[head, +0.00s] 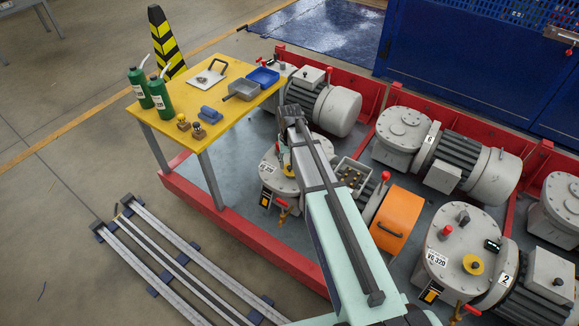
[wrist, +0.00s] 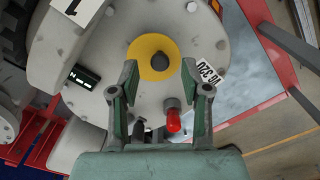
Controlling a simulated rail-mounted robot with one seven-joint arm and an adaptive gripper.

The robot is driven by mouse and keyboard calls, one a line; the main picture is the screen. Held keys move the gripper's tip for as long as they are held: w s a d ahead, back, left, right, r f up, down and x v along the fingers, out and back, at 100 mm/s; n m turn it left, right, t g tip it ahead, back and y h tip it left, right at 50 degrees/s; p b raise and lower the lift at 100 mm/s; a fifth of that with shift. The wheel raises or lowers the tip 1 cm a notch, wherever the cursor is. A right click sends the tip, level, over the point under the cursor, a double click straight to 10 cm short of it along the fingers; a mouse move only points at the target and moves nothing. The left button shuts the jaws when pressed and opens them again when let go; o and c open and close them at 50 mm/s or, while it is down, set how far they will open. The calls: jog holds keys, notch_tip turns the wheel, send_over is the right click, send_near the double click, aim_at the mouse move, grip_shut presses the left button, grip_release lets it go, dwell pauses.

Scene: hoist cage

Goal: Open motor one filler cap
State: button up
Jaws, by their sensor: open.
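The motor one gearbox (wrist: 110,105) is a pale grey round housing. In the wrist view it carries a "1" plate (wrist: 78,8) and a yellow disc with a dark round knob (wrist: 158,61), which looks like the filler cap. A red-topped fitting (wrist: 173,121) and a dark stub (wrist: 170,102) stand nearer my gripper's base. My gripper (wrist: 160,73) is open and empty, its fingertips either side of the disc's near edge; their height above it cannot be told. In the head view my arm partly hides the gearbox (head: 268,172) and its yellow disc (head: 289,170).
A yellow table (head: 225,112) holds green bottles (head: 160,94), trays and small parts. Motor two's gearbox (head: 436,262) stands at right, with an orange guard (head: 397,215) between. A red frame edge (head: 255,245) borders the motor bay; floor rails (head: 180,262) lie outside it.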

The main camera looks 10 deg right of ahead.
jog(key=shift+f, duration=1)
grip_shut()
jog(key=shift+a+r, duration=0.1)
